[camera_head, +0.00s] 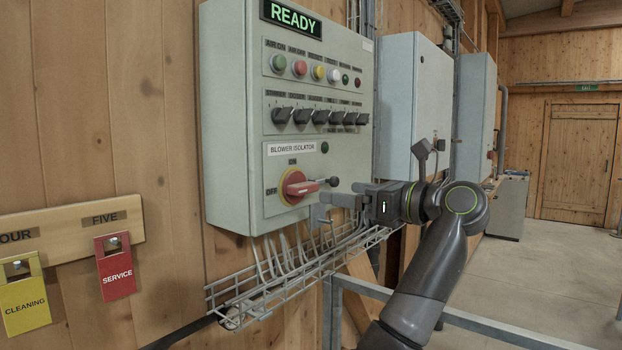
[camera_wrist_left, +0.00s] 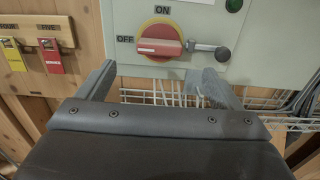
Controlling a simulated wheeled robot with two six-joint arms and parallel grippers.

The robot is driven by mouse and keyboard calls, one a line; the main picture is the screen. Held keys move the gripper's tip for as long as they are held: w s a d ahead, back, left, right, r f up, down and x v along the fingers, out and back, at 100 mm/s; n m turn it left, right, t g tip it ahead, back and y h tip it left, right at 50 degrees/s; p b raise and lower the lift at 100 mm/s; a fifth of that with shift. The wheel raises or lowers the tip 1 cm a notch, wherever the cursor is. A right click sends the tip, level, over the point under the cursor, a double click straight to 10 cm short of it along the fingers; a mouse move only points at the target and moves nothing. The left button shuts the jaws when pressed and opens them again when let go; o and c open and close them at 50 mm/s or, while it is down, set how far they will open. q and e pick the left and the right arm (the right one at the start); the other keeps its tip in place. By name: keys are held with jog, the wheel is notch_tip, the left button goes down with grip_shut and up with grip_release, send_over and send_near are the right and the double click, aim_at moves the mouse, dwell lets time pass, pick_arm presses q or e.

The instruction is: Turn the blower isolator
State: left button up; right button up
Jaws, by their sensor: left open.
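The blower isolator (camera_head: 297,188) is a red handle on a round yellow plate, low on the grey control panel. It also shows in the left wrist view (camera_wrist_left: 158,44), with ON above and OFF to its left. The red handle lies roughly level, along the OFF side. A short grey rod with a dark knob (camera_wrist_left: 222,53) sits at its right. My left gripper (camera_head: 324,206) is open and empty, just to the right of and in front of the isolator. In the left wrist view its fingers (camera_wrist_left: 158,76) are spread below the handle, apart from it. My right gripper is not in view.
The panel (camera_head: 222,130) carries a READY display (camera_head: 291,16), several buttons and a row of black switches. A wire cable tray (camera_head: 290,285) runs below. Yellow CLEANING (camera_head: 25,300) and red SERVICE (camera_head: 117,275) tags hang at left. Grey cabinets (camera_head: 418,100) stand at right.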

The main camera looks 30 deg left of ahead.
aim_at(310, 187)
pick_arm(q)
jog(key=a+p, duration=0.1)
jog(key=a, duration=0.1)
jog(key=a+p, duration=0.1)
jog(key=a, duration=0.2)
jog(key=a+p, duration=0.1)
jog(key=a, duration=0.2)
jog(key=shift+w+r, duration=0.15)
jog(key=shift+w, duration=0.15)
jog(key=shift+a, duration=0.6)
jog(key=c, duration=1)
